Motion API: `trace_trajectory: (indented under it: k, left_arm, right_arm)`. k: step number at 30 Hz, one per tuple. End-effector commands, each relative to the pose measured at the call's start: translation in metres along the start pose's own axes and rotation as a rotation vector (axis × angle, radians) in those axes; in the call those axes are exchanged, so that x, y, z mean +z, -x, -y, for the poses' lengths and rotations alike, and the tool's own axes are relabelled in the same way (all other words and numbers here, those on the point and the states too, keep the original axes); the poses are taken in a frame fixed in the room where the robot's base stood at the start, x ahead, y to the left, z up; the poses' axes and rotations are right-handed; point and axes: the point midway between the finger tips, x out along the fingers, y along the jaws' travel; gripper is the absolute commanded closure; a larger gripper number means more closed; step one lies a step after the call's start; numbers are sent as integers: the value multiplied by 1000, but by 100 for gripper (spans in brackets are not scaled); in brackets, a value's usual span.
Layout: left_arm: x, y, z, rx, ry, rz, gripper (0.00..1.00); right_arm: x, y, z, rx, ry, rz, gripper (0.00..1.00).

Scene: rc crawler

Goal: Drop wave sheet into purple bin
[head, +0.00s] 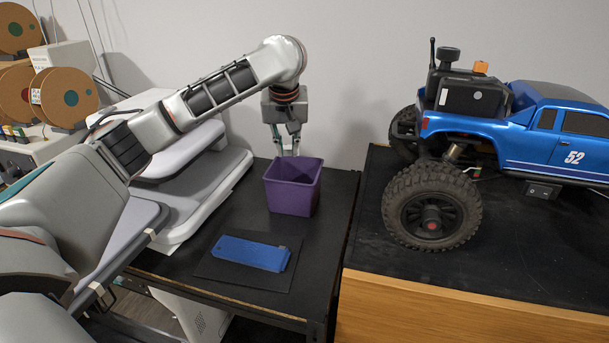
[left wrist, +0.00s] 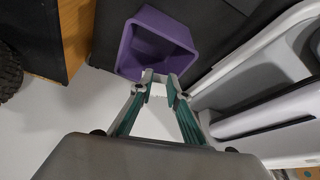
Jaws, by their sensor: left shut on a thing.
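The purple bin (head: 293,195) stands on the black table near the wall, upright and open at the top. It also shows in the left wrist view (left wrist: 128,58), beyond the fingertips. My left gripper (head: 288,152) points down just above the bin's back rim. In the left wrist view its fingertips (left wrist: 159,77) are close together, shut on a thin thing that I take for the wave sheet. Its outline cannot be made out clearly. My right gripper is not in view.
A blue flat object (head: 250,252) lies on a dark mat (head: 213,270) in front of the bin. A grey-white machine (head: 205,195) is left of the bin. A blue truck (head: 490,132) stands on the wooden bench (head: 465,312) at right. Brown spools (head: 64,97) are at far left.

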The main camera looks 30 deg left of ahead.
Motion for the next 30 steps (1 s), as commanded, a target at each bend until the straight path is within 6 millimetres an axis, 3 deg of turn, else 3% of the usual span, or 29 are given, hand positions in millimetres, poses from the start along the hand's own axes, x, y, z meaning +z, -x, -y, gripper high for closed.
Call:
trace_trajectory:
  k: [5,21,30]
  left_arm:
    - [-6,0,3,-8,14,1,92]
    - [14,-47,3,-7,14,1,92]
    - [16,-53,3,-6,13,0,92]
  right_arm:
    - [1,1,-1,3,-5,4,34]
    - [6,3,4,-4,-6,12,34]
    - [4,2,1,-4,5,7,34]
